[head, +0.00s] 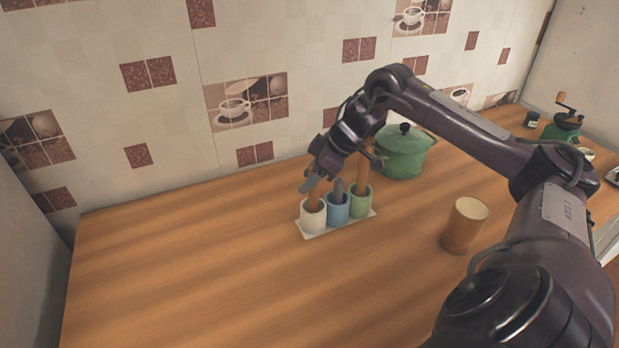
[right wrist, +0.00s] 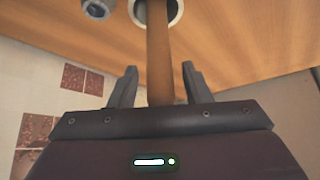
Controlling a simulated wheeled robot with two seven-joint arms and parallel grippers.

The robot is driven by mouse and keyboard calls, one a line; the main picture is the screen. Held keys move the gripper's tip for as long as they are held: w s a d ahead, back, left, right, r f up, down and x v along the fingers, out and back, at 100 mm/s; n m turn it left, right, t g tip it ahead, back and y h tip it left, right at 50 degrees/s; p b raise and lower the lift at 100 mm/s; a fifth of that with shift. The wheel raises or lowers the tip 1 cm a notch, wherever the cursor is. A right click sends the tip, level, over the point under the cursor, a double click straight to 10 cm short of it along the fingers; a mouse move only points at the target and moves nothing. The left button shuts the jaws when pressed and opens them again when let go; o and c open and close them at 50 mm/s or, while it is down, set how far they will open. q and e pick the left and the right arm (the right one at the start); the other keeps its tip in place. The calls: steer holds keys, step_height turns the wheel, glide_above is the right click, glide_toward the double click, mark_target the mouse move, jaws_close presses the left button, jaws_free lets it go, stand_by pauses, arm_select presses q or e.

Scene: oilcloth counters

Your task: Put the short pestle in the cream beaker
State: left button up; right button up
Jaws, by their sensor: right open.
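The cream beaker (head: 313,219) stands upright at the left end of a row of three beakers. A brown pestle (head: 314,198), seemingly the short one, stands in it, its lower end hidden inside. In the right wrist view the pestle (right wrist: 158,60) runs from the beaker's pale rim (right wrist: 176,14) down between my fingers. My right gripper (head: 315,183) is open, with one finger on each side of the pestle (right wrist: 157,88) and gaps visible on both sides. My left gripper is not in view.
A blue beaker (head: 337,210) with a grey stick and a green beaker (head: 360,205) with a brown stick stand close beside it on a white tray (head: 318,234). A green lidded pot (head: 404,158) is behind, a tan cup (head: 463,230) right. The counter's left is clear.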

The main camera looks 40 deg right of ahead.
steer(key=b+v, duration=0.2)
steer(key=v, duration=0.9)
steer(key=shift+r, duration=0.25)
steer(key=shift+s+d+f, duration=0.1)
steer(key=shift+s, duration=0.1)
